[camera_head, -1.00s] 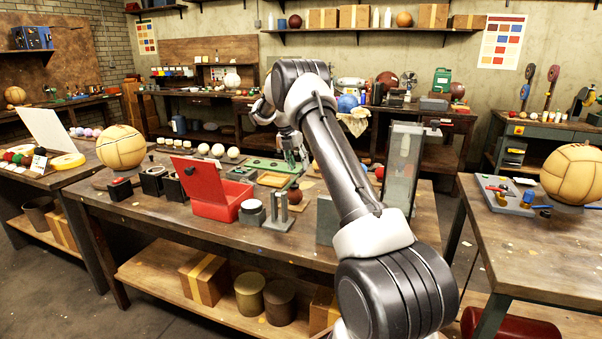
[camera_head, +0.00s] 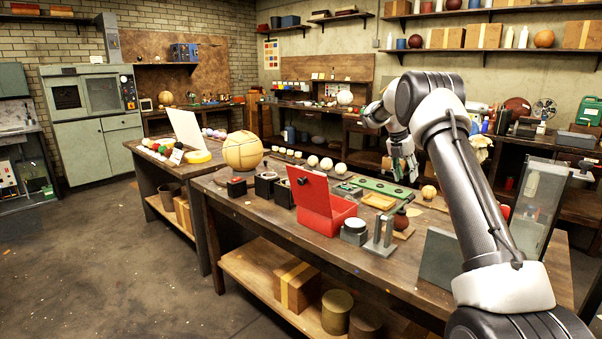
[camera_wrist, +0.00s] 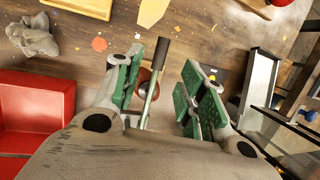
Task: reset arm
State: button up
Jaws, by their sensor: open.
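My gripper (camera_head: 403,168) hangs fingers down over the back part of the middle workbench (camera_head: 240,208), at the end of my bent arm. In the wrist view my gripper (camera_wrist: 165,88) has its green-padded fingers spread apart. A metal rod (camera_wrist: 155,72) and a reddish-brown round thing (camera_wrist: 145,84) show in the gap between the fingers. I cannot tell how far below the fingers they lie, but nothing looks clamped. The lower part of the wrist view is hidden by my gripper's own body.
A glass-sided case (camera_head: 540,200) stands right of my arm. Floor on the left (camera_head: 90,260) is clear.

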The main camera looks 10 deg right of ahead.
aim_at(406, 202)
jog(key=s+f+m, duration=0.1)
jog(key=m, duration=0.2)
jog(key=s+a+f+m, duration=0.1)
jog(key=f+m, duration=0.1)
jog(key=m, duration=0.1)
jog(key=s+f+m+g, duration=0.1)
jog(key=f+m, duration=0.1)
jog(key=shift+s+a+f+m+y, duration=0.1)
jog(key=shift+s+a+m+y, duration=0.2)
jog(key=shift+a+m+y, duration=0.1)
jog(key=s+m, duration=0.1)
jog(key=s+a+m, duration=0.1)
jog(key=shift+s+a+m, duration=0.1)
jog(key=shift+s+m, duration=0.2)
jog(key=shift+s, duration=0.1)
jog(key=s+a+r+m+t+y, duration=0.1)
jog(key=s+a+r+m, duration=0.3)
jog(key=s, duration=1)
jog(key=s+a+r+m+t+y, duration=0.1)
jog(key=s+a+r+m, duration=0.4)
jog(key=s, duration=1)
jog(key=s+a+r+m+t, duration=0.3)
jog(key=s+a+r+m, duration=0.2)
jog(key=s, duration=0.9)
jog(key=shift+s+a+r+y, duration=0.35)
jog(key=shift+a+r, duration=0.3)
jog(key=shift+r, duration=0.45)
